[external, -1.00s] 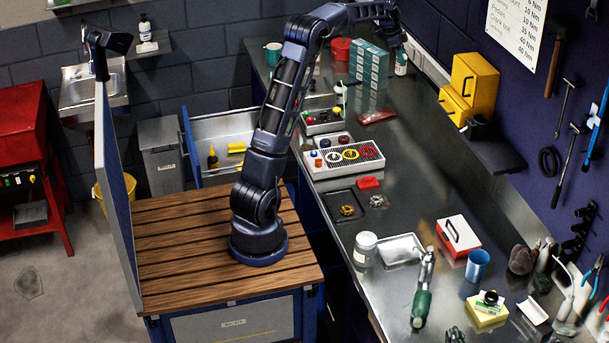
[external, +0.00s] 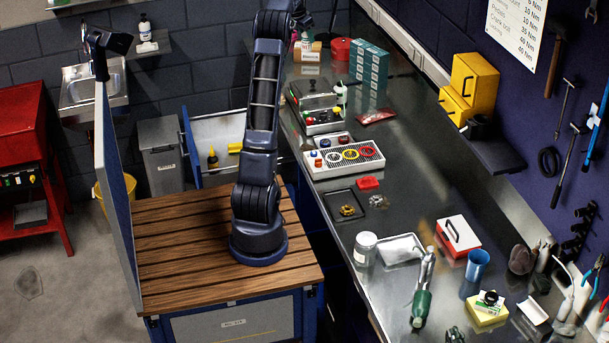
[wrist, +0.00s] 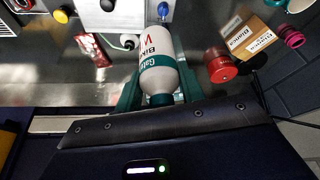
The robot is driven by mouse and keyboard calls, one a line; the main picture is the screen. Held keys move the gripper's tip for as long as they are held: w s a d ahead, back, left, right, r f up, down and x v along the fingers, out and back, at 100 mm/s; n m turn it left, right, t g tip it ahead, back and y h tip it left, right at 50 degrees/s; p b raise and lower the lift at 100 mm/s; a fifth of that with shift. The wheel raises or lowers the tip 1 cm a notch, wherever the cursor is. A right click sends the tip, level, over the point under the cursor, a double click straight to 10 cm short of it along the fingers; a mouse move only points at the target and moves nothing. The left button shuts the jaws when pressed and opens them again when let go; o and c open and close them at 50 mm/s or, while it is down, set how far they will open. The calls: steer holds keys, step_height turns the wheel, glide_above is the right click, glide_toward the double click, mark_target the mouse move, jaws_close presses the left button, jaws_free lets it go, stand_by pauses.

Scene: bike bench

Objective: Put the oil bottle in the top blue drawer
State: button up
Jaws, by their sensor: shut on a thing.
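The white bottle with a green band and printed label (wrist: 158,72) lies between the green fingers of my gripper (wrist: 158,92) in the wrist view, its blue tip pointing away. My gripper is shut on it, above the far end of the steel bench. In the external view the hand is at the top edge, partly cut off, and the bottle cannot be made out clearly. A drawer with a blue front (external: 190,147) stands open left of my arm. Inside it are a small dark bottle (external: 212,158) and a yellow object (external: 236,148). My arm hides the drawer's right end.
Near the hand are a cardboard box (external: 308,55), a red tin (external: 341,48), teal boxes (external: 370,68) and a metal caddy (external: 318,108). A blue upright panel (external: 118,200) edges the wooden top (external: 190,250). The front middle of the drawer has free floor.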

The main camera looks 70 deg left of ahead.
steer(key=s+a+n+g+y, duration=0.1)
steer(key=s+a+n, duration=0.2)
steer(key=s, duration=1.1)
steer(key=s+a+n+g+y, duration=0.1)
steer(key=s+a+n, duration=0.3)
steer(key=s, duration=1)
steer(key=s+a+n+y, duration=0.1)
steer(key=s+a+n, duration=0.2)
steer(key=s, duration=1.1)
steer(key=f, duration=5)
steer(key=shift+w+a, duration=0.2)
steer(key=shift+w, duration=0.05)
steer(key=o, duration=0.7)
steer(key=shift+f, duration=0.15)
steer(key=o, duration=0.3)
steer(key=shift+o, duration=0.2)
steer(key=v, duration=1.2)
steer(key=shift+r, duration=0.25)
